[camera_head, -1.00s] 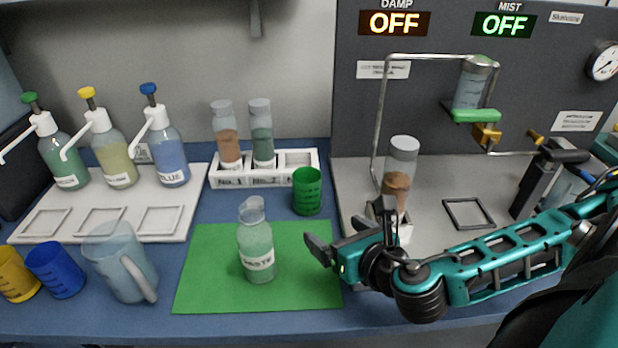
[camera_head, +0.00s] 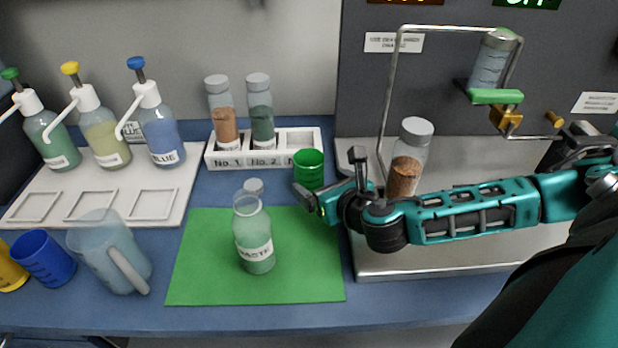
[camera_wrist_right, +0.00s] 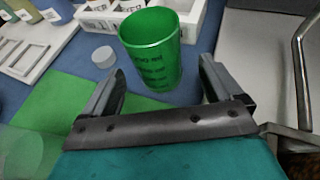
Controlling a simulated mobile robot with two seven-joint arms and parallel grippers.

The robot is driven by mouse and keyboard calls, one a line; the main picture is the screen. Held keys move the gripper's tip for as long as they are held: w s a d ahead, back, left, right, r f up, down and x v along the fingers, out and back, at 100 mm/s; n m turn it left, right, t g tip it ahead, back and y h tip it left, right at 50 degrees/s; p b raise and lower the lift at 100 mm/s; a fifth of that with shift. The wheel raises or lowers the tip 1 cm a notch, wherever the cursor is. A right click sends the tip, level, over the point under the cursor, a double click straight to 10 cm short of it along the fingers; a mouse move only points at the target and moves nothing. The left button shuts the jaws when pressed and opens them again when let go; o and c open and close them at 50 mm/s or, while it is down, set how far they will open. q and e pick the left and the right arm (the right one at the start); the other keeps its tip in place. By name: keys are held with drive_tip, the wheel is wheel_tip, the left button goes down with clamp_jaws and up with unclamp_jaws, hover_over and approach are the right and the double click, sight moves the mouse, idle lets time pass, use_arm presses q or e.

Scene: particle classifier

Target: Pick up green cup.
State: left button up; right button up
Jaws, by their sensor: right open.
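The green cup (camera_head: 309,168) stands upright on the blue bench, just behind the green mat and in front of the white vial rack. In the right wrist view the cup (camera_wrist_right: 153,47) is ahead of the jaws, between their lines and a little beyond the fingertips. My right gripper (camera_head: 330,175) is open and empty, at the cup's right front side. In the right wrist view its two fingers (camera_wrist_right: 160,80) are spread apart. The cup's lower part is partly hidden by the gripper in the head view. My left gripper is not in view.
The WASTE bottle (camera_head: 254,240) stands on the green mat (camera_head: 200,270). The vial rack (camera_head: 225,162) is close behind the cup. A vial of brown grains (camera_head: 408,160) stands behind my right arm. A clear jug (camera_head: 105,250) and a blue cup (camera_head: 45,258) are at left.

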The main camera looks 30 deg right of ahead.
sight(316, 181)
drive_tip(key=x, duration=0.5)
drive_tip(key=shift+a+b, duration=0.15)
drive_tip(key=shift+b, duration=0.15)
drive_tip(key=c, duration=1.1)
